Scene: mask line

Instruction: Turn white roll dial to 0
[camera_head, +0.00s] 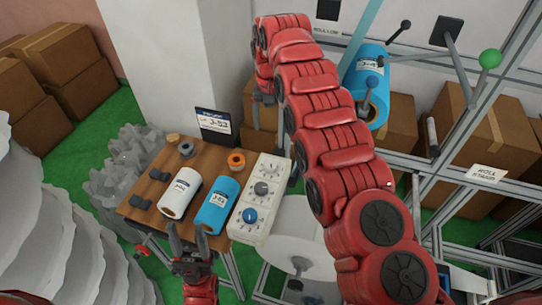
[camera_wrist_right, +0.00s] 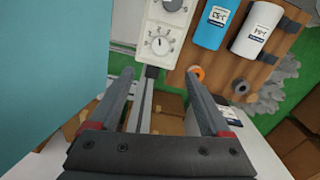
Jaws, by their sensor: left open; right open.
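A white control panel (camera_head: 240,233) with three dials lies on the right edge of the wooden table. The white dial (camera_head: 270,170) is at its far end; a grey dial (camera_head: 261,188) is in the middle and a blue dial (camera_head: 250,216) is nearest. In the right wrist view the white dial (camera_wrist_right: 160,44) sits within a printed scale; its exact setting is too small to read. My right gripper (camera_wrist_right: 160,75) is open and empty, with the dial beyond its fingertips, apart from them. My left gripper (camera_head: 189,240) is open and empty at the table's near edge.
A white roll (camera_head: 180,193) and a blue roll (camera_head: 217,205) lie on the table (camera_head: 143,210), with an orange ring (camera_head: 236,160) and a small sign (camera_head: 213,127) behind. A pillar (camera_head: 185,60) stands behind; a metal frame with a blue roll (camera_head: 367,85) is at right.

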